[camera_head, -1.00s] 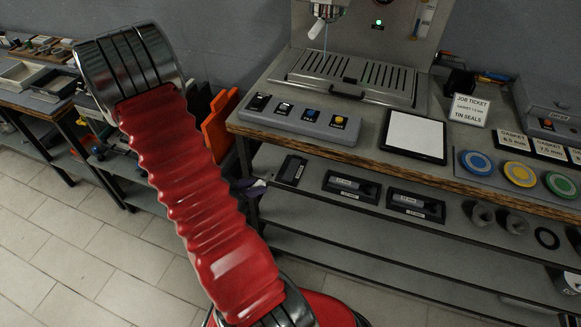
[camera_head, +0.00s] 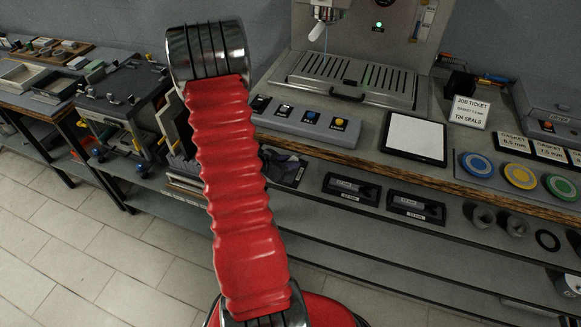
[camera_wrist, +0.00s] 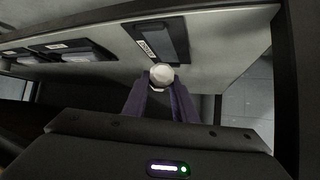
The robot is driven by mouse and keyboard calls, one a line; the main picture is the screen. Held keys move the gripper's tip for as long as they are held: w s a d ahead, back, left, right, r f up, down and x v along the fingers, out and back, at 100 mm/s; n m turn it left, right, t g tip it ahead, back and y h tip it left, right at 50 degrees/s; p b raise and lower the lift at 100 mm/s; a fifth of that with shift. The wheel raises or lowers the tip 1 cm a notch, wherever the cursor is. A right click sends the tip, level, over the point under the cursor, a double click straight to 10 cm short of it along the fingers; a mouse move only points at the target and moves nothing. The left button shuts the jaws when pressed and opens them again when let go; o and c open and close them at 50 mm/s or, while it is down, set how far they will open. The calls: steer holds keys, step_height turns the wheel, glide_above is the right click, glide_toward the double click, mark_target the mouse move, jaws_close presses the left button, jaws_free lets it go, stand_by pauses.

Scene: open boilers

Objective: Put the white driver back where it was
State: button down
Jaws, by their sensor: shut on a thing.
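In the wrist view, my gripper (camera_wrist: 161,92) has its two purple fingers closed on a pale, round-ended thing (camera_wrist: 161,73), which I take to be the white driver. Its end faces the camera; the rest is hidden between the fingers. Just beyond it is a dark labelled tray (camera_wrist: 165,38) with no tool visible in it. In the head view this looks like the left tray (camera_head: 287,168), partly covered by my red arm.
Two more labelled trays, a middle one (camera_head: 352,188) and a right one (camera_head: 415,206), hold grey tools on the shelf below the counter. The counter edge (camera_head: 400,171) overhangs the shelf. Metal rings (camera_head: 484,216) lie to the right. A second bench (camera_head: 45,105) stands left.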

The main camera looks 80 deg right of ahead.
steer(key=shift+s+d, duration=0.35)
steer(key=shift+d, duration=0.2)
steer(key=shift+f, duration=1.75)
steer(key=c, duration=1.4)
jaws_free()
steer(key=shift+c, duration=0.2)
steer(key=shift+w+a+r, duration=0.3)
steer(key=shift+a+r, duration=0.05)
steer(key=v, duration=1.1)
